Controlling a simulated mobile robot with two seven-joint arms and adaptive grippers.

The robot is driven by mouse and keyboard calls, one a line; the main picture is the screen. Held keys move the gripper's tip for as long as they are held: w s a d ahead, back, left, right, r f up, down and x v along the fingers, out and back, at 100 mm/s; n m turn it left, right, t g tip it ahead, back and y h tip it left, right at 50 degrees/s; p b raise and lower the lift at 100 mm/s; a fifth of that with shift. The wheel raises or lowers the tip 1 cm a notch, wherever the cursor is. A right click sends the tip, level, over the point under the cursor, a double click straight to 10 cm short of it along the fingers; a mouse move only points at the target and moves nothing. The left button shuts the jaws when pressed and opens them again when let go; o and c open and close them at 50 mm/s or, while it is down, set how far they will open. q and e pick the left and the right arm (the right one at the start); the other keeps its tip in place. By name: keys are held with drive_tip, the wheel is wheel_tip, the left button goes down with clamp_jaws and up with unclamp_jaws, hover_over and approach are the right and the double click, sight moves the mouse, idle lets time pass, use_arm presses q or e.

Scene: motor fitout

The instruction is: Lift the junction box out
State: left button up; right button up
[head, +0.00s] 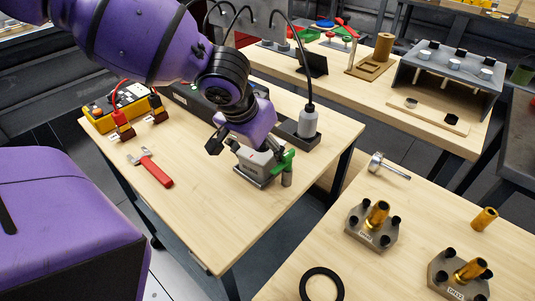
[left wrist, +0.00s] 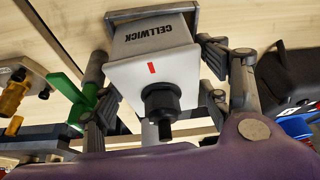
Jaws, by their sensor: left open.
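The junction box (head: 262,160) is a pale grey box seated on a dark grey base (head: 252,179) on the near table. In the left wrist view the box (left wrist: 152,68) shows the word CELLWICK, a red mark and a black round fitting (left wrist: 161,100). My left gripper (head: 240,150) is over the box from above. Its fingers (left wrist: 160,75) are open, one on each side of the box. I cannot tell whether either finger touches it. A green handle (head: 283,163) with a grey cylinder (head: 287,179) stands right beside the box. My right gripper is not in view.
A grey bottle (head: 307,122) stands in a dark holder behind the box. The table's front middle is clear. Brass fittings (head: 377,214) stand on the right table.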

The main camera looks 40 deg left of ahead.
use_arm(q)
drive_tip(key=c, duration=1.2)
drive_tip(key=shift+r, duration=0.15)
